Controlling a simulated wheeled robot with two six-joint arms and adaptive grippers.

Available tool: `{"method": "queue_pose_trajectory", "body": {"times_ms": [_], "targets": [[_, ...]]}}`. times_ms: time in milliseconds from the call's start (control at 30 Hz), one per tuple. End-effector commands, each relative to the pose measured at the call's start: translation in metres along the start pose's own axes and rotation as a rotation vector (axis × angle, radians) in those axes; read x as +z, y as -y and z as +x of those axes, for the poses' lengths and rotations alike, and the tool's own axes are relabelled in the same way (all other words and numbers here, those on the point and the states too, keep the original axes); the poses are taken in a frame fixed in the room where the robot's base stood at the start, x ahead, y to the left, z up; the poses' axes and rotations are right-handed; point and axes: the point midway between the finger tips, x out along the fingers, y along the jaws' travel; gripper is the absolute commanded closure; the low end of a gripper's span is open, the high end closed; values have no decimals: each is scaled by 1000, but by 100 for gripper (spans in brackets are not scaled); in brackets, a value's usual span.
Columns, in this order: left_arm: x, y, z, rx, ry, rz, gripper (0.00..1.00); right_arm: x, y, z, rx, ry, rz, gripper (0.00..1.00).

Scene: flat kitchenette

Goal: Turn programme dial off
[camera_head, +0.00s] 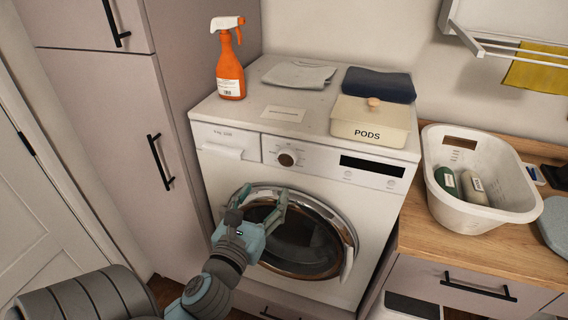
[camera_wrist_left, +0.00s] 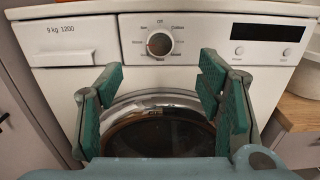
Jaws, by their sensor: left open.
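The programme dial (camera_head: 287,158) is a round knob on the white washing machine's front panel, right of the detergent drawer. In the left wrist view the dial (camera_wrist_left: 159,43) has a ring of labels around it, with "Off" at the top; an orange-red mark shows near its left side. My left gripper (camera_head: 264,196) is open and empty in front of the machine's round door, below the dial and apart from it. In the left wrist view its two green-padded fingers (camera_wrist_left: 158,90) stand wide apart below the dial. My right gripper is not in view.
The washing machine (camera_head: 230,110) carries an orange spray bottle (camera_head: 230,70), folded cloths (camera_head: 298,74) and a PODS box (camera_head: 370,122) on top. A white basket (camera_head: 480,205) stands on the wooden counter at right. A tall cabinet (camera_head: 180,110) borders the machine at left.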

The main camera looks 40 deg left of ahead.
Motion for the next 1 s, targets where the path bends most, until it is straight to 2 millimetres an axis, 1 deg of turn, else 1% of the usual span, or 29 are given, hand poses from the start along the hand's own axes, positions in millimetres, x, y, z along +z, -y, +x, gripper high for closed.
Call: {"method": "queue_pose_trajectory", "body": {"times_ms": [33, 67, 167, 200, 300, 433, 500, 600, 833, 1000], "targets": [[-7, 1, 11, -3, 7, 1, 39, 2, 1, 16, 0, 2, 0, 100], [-8, 1, 18, -5, 7, 2, 39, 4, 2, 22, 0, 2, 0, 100], [-7, 0, 47, -2, 4, 1, 39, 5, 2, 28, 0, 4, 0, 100], [-5, 0, 60, -1, 0, 0, 39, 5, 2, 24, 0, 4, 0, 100], [-4, 0, 88, 0, -1, -3, 39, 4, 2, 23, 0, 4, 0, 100], [-4, 0, 115, -1, -2, -4, 39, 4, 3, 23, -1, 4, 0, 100], [-4, 1, 124, -2, -3, -4, 39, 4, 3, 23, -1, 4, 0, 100], [-4, 1, 130, -2, -4, -4, 39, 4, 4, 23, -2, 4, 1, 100], [-5, 1, 131, -3, -4, -4, 39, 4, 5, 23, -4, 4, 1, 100], [-5, 1, 131, -3, -4, -4, 67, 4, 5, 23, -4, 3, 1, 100]]}}
